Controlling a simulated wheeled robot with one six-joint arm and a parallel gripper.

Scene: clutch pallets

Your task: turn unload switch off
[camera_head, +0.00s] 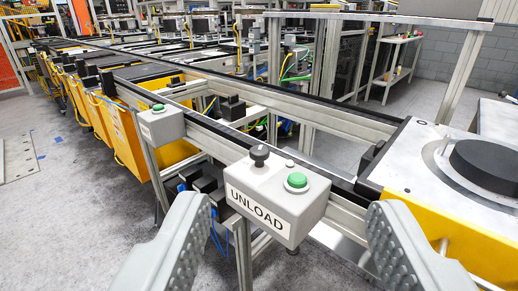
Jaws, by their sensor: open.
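The unload switch is a black rotary knob (259,155) on top of a grey control box (312,208) with an "UNLOAD" label on its front. A green button (297,181) sits to the right of the knob on the same box. My gripper (287,232) is open and empty, its two grey studded fingers at the lower left and lower right of the picture. The box shows between and beyond the fingers. No contact with the knob is visible. I cannot tell the knob's exact setting.
A second grey box (162,124) with a green button stands farther left on the conveyor frame. A yellow station with a round black part (490,163) is at the right. Conveyor rails run back to the left. Grey floor (85,215) is clear at the left.

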